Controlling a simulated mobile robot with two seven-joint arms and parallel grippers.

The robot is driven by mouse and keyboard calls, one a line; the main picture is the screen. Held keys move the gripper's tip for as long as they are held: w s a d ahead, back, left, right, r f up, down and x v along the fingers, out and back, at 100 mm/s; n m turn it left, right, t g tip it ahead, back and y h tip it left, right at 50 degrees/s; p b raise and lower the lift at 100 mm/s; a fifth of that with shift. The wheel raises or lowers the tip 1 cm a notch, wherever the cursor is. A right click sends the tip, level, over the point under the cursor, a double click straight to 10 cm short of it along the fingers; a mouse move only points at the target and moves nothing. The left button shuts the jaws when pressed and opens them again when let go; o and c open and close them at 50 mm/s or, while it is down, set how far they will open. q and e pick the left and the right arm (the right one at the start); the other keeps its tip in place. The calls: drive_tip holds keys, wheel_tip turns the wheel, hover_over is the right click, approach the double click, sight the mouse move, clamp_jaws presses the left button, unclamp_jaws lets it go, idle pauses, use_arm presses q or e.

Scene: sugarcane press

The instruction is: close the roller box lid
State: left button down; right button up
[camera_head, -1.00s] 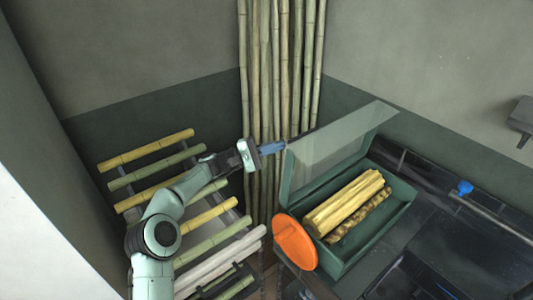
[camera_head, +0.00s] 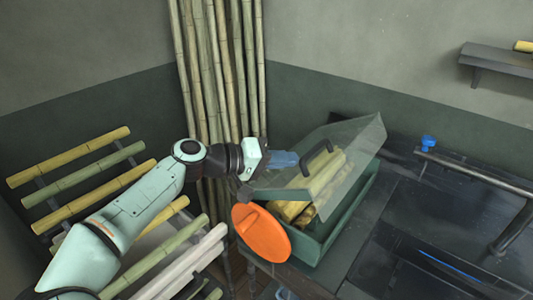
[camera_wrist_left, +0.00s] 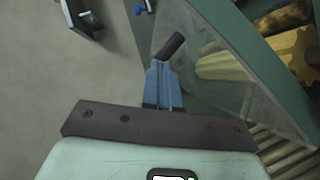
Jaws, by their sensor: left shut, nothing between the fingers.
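The green roller box (camera_head: 330,240) stands on the dark counter with yellow rollers or cane pieces (camera_head: 320,185) inside. Its clear lid (camera_head: 350,150) is hinged partway, tilted over the box, with a gap still showing below it. A dark handle (camera_head: 317,159) sits on the lid. My left gripper (camera_head: 294,160) is shut and empty, its blue fingers at the lid's outer face beside the handle. In the left wrist view the shut fingers (camera_wrist_left: 160,68) point at the dark handle (camera_wrist_left: 171,46); whether they touch the lid I cannot tell. My right gripper is out of view.
An orange disc (camera_head: 261,233) stands at the box's near left side. A rack of cane pieces (camera_head: 100,185) is at left, and tall canes (camera_head: 220,80) lean in the corner. A blue-knobbed pipe (camera_head: 428,143) lies right of the box.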

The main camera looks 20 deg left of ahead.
sight(299, 197)
use_arm(q)
drive_tip(key=d+f+m+y+b, duration=0.1)
drive_tip(key=d+f, duration=0.1)
drive_tip(key=s+d+f+m+y+b, duration=0.1)
drive_tip(key=d+f, duration=0.1)
drive_tip(key=f, duration=0.1)
drive_tip(key=s+d+f+m+y+b, duration=0.1)
drive_tip(key=d+f, duration=0.1)
drive_tip(key=shift+s+d+f, duration=0.2)
drive_tip(key=shift+s, duration=0.05)
drive_tip(key=shift+s+d+f+b, duration=0.1)
drive_tip(key=shift+d+f+b, duration=0.1)
drive_tip(key=shift+f+b, duration=0.15)
drive_tip(key=shift+s+d+f+b, duration=0.1)
drive_tip(key=shift+d+f+b, duration=0.1)
drive_tip(key=shift+f, duration=0.25)
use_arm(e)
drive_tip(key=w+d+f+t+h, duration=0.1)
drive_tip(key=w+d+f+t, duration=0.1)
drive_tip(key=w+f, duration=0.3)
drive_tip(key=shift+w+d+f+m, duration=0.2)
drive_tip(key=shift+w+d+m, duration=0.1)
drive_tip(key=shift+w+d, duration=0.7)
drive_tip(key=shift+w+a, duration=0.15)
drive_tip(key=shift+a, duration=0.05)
